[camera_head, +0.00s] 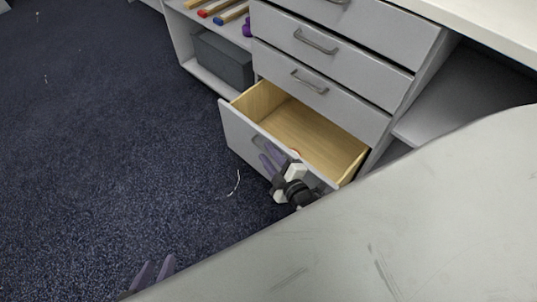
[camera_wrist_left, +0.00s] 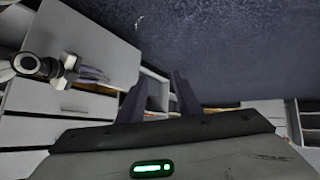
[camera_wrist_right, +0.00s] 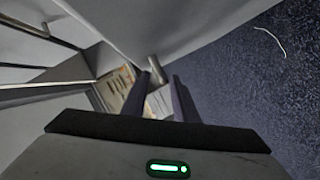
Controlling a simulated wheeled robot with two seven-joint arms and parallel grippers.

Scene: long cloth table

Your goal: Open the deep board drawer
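The deep bottom drawer (camera_head: 240,136) of the grey cabinet stands pulled well out in the head view. Its pale wooden inside (camera_head: 300,128) shows and looks mostly empty. My right gripper (camera_head: 268,158) is at the outer side of the drawer front. In the right wrist view a metal handle piece (camera_wrist_right: 155,68) lies between or just beyond its fingertips (camera_wrist_right: 160,78); I cannot tell whether they grip it. My left gripper (camera_head: 152,272) is low at the left, over the floor, away from the drawer. Its fingers (camera_wrist_left: 157,82) are apart and empty in the left wrist view.
Shut drawers with bar handles (camera_head: 310,82) sit above the open one. An open shelf at the left holds a dark grey box (camera_head: 222,60) and coloured rods (camera_head: 215,8). A pale surface (camera_head: 400,230) fills the lower right. The blue carpet (camera_head: 110,120) at left is mostly clear.

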